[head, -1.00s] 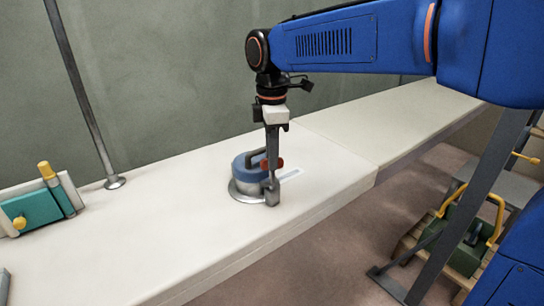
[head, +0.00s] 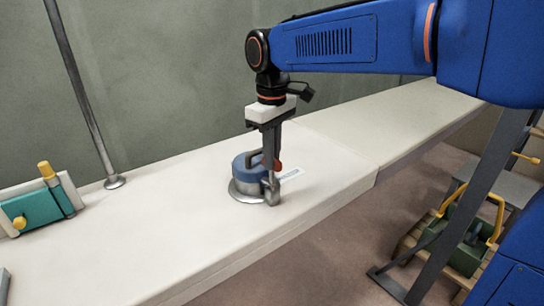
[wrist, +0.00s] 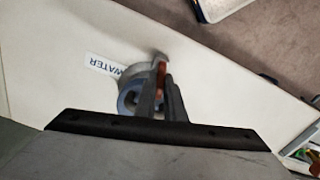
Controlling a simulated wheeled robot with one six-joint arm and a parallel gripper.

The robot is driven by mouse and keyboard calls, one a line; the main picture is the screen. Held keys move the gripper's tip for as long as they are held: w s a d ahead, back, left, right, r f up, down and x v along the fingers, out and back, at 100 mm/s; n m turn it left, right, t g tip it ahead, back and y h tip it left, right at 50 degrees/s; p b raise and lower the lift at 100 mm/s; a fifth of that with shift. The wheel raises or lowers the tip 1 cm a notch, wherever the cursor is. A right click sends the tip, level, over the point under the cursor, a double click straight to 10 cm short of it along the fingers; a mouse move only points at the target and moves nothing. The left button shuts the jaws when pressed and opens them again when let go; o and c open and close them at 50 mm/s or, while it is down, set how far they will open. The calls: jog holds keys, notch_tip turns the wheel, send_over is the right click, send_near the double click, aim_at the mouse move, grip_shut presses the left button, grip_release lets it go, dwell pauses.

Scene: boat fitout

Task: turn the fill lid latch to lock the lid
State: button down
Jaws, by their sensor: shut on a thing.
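The fill lid (head: 246,164) is a round blue cap on a silver metal collar (head: 246,192), set on the white bench top. It also shows in the wrist view (wrist: 126,98), partly hidden behind my fingers. A red latch (head: 277,166) sits at the lid's right side and shows as an orange-red strip in the wrist view (wrist: 159,80). My gripper (head: 271,185) points down at the lid's right edge and is shut on the latch. The fingers hide much of the latch.
A white label reading WATER (wrist: 104,66) lies beside the lid. A metal pole (head: 88,110) and a teal box with yellow knobs (head: 35,208) stand to the left on the bench (head: 150,235). A green toolbox (head: 468,240) is at lower right.

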jog(key=shift+m, duration=1.6)
jog(key=c, duration=1.8)
grip_release()
jog(key=shift+c, duration=0.2)
notch_tip(320, 180, up, 17)
jog(key=shift+r, duration=0.2)
jog(key=shift+d, duration=0.1)
